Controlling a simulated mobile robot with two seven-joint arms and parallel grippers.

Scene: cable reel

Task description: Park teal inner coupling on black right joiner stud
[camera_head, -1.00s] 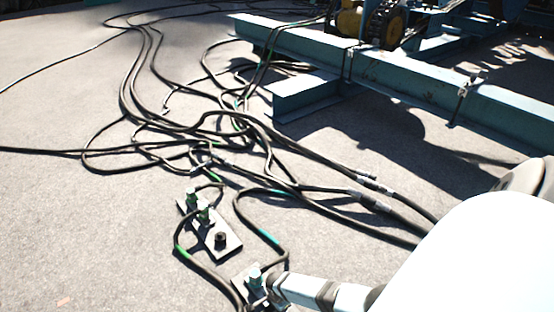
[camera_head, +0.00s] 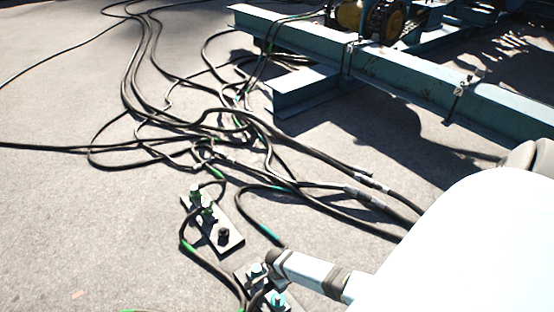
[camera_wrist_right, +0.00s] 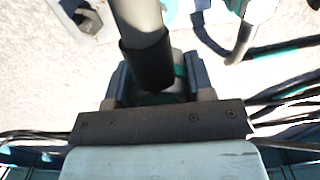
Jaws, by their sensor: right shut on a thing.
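My right gripper (camera_head: 276,263) reaches in from the right over the lower plate (camera_head: 240,272). In the right wrist view its two fingers (camera_wrist_right: 154,82) are closed around a coupling with a black collar (camera_wrist_right: 150,65) and a teal band. In the head view the gripper mostly hides this coupling; a cable with a teal mark (camera_head: 270,233) runs down to the gripper. A black stud (camera_head: 223,236) stands bare on the upper plate (camera_head: 232,246). A dark stud on a pale plate also shows at the upper left of the right wrist view (camera_wrist_right: 88,20). My left gripper is not in view.
Two green-marked couplings (camera_head: 195,192) stand on the upper plate beside the black stud. Two light blue-topped couplings (camera_head: 257,270) stand on the lower plate. Loose black cables (camera_head: 240,125) tangle behind the plates. A blue steel beam (camera_head: 400,75) lies beyond.

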